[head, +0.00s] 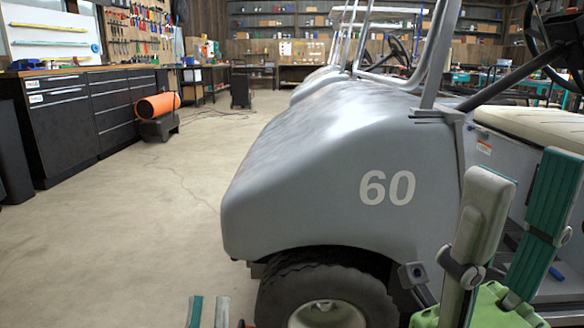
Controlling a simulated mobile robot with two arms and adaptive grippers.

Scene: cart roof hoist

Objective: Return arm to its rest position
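My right gripper (525,170) is large and close at the lower right, with its long grey and teal fingers pointing up. Its fingers stand apart and nothing is held between them. It is in front of the cart's side and hides part of it. My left gripper (209,300) shows only as two fingertips, one teal and one grey, at the bottom edge. They are apart with bare floor between them. The rest of that gripper is below the picture.
A grey golf cart (320,165) marked 60, with a black front wheel (325,298), fills the middle and right. The concrete floor (130,230) at left is clear.

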